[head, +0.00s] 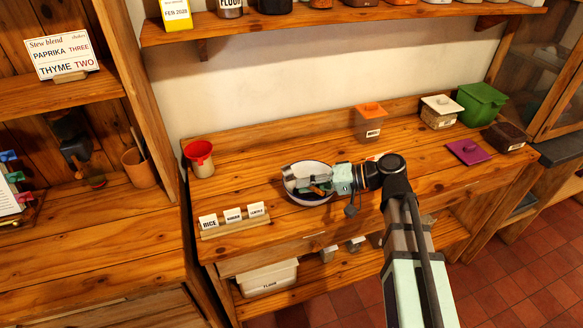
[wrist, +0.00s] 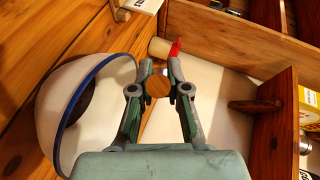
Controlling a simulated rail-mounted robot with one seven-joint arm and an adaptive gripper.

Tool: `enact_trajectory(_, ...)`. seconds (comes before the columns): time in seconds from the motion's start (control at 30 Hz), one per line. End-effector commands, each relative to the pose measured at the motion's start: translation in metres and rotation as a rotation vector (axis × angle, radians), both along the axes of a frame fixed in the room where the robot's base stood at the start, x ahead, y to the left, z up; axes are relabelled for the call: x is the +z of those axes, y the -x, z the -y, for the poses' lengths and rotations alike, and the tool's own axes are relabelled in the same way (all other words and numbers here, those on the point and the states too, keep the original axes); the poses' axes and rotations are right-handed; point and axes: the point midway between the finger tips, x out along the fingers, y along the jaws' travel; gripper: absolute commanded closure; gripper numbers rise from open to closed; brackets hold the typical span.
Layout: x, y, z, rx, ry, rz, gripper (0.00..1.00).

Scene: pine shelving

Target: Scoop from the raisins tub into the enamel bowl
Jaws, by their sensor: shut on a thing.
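The white enamel bowl (head: 318,201) with a blue rim stands on the bench in the middle of the head view. It also fills the left of the wrist view (wrist: 45,115), with a dark patch inside that may be raisins. My gripper (head: 322,183) is over the bowl, shut on the scoop's wooden handle (wrist: 158,85). The scoop's metal part (head: 299,176) shows over the bowl; its load cannot be made out. An open tub with dark contents (head: 505,137), probably the raisins tub, stands at the bench's right end. Its label is too small to read.
A purple lid (head: 467,152) lies beside the dark tub. A red container (head: 199,158) and a card rack (head: 235,226) are at left. A shelf (head: 340,22) hangs above.

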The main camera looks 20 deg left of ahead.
Motion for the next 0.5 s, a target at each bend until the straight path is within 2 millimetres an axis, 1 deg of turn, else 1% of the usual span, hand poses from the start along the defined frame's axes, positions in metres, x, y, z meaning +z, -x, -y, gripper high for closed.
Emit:
enact_trajectory(0.03, 0.0035, 0.0018, -0.0015, 0.002, 0.025, 0.023, 1.00)
enact_trajectory(0.13, 0.0023, 0.0018, -0.0018, 0.001, 0.054, 0.047, 1.00)
enact_trajectory(0.37, 0.0009, 0.0014, -0.0017, 0.000, 0.058, 0.048, 1.00)
enact_trajectory(0.5, 0.0047, 0.0040, -0.0040, 0.002, 0.082, 0.070, 1.00)
